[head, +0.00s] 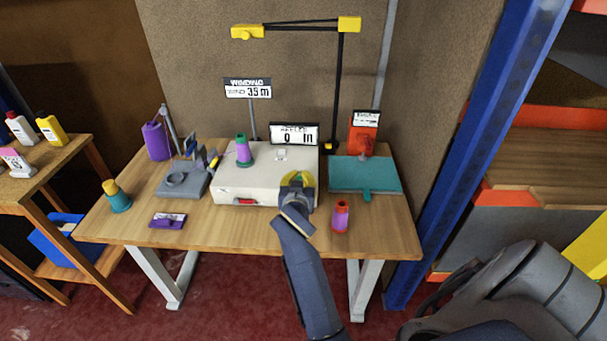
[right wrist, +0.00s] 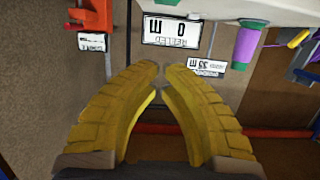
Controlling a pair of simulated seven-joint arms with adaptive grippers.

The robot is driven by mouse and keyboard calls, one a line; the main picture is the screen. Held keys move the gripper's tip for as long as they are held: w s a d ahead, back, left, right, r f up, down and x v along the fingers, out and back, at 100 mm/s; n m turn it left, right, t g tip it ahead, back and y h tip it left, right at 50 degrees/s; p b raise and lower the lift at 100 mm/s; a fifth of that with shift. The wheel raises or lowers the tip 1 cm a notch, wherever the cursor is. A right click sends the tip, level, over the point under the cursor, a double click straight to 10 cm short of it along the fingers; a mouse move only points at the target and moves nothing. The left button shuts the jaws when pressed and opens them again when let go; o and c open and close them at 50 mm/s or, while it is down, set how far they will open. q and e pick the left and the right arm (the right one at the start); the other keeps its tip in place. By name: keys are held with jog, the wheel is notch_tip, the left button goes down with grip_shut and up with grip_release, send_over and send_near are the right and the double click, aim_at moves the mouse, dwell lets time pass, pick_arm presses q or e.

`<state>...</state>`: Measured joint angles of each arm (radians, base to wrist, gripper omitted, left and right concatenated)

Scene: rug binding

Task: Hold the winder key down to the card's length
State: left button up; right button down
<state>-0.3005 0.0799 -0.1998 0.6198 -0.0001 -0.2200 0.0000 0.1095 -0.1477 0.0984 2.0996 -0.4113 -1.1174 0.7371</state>
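The winder is a white box (head: 262,180) in the middle of the table. Its display (head: 294,134) reads 0 m and also shows in the right wrist view (right wrist: 172,31). The card (head: 247,88) on a post behind reads 35 m; it also shows in the right wrist view (right wrist: 207,68). A red piece (head: 243,202) is on the box's front and a small pale square (head: 281,154) on its top; I cannot tell which is the key. My right gripper (head: 298,178) is at the box's front right, yellow fingertips almost together, nothing between them. My left gripper is out of view.
A green-topped purple cone (head: 243,150) stands on the box. A grey device (head: 182,180) is left, a teal base (head: 365,176) with a red device right. A red-purple spool (head: 341,217) stands near the front edge. A yellow-tipped arm (head: 345,85) rises behind.

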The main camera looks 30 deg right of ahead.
jog(key=shift+w, duration=0.15)
jog(key=x, duration=1)
jog(key=shift+f, duration=0.75)
jog(key=shift+a+f, duration=0.1)
jog(key=shift+f, duration=1.15)
